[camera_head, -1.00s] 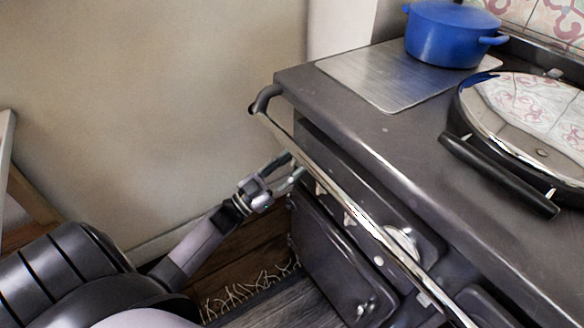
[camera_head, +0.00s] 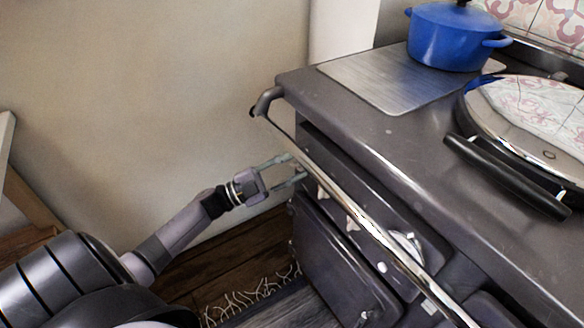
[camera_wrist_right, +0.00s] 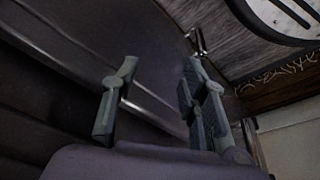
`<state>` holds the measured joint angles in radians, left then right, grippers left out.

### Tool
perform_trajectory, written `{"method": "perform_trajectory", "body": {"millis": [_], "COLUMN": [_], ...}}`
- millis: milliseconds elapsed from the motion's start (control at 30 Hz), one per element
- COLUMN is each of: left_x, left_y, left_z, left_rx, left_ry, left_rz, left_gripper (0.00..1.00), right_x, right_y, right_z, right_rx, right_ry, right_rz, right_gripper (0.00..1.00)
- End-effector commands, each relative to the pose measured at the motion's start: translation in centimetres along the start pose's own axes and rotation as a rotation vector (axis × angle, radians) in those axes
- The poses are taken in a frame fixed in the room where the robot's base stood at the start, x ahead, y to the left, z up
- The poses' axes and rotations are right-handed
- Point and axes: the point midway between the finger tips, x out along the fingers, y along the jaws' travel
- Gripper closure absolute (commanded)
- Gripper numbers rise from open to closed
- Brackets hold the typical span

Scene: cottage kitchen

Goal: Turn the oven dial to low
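The dark grey oven range (camera_head: 340,262) stands at the right in the head view. Its front panel sits behind a shiny rail (camera_head: 335,184). Small pale knobs (camera_head: 351,222) and a round gauge (camera_head: 405,243) show partly behind the rail; which one is the oven dial, and its setting, I cannot tell. My gripper (camera_head: 292,169) is open and empty at the panel's left end, just below the rail. Matching surroundings suggest it is my right one; its spread fingers fill the right wrist view (camera_wrist_right: 155,100), close to dark oven metal. My left gripper is not in view.
A round lid (camera_head: 530,120) with a black handle lies at the right. The wall (camera_head: 150,110) is close on the left. A fringed rug (camera_head: 270,312) lies on the floor.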

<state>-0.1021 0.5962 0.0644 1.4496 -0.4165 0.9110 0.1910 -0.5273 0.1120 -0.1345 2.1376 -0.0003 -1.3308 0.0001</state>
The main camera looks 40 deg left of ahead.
Motion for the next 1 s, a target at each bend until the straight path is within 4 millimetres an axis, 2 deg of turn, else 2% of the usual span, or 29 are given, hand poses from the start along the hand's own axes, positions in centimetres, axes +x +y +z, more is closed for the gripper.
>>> {"method": "perform_trajectory", "body": {"millis": [467,500,767,1000], "left_x": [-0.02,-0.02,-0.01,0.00], "left_y": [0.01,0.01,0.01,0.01], "left_z": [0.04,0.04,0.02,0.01], "left_rx": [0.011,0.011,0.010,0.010], "left_ry": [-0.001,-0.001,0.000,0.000], "left_rz": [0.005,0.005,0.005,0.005], "left_gripper": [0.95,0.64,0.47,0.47], "right_x": [-0.08,-0.08,-0.09,-0.11], "right_y": [0.04,0.04,0.02,-0.01], "right_z": [-0.04,-0.04,-0.04,0.02], "right_rx": [0.001,0.001,0.000,0.000], "right_ry": [0.001,0.001,0.001,0.001], "right_rz": [0.001,0.000,0.000,0.000], "right_gripper": [0.60,0.60,0.60,0.60]}}
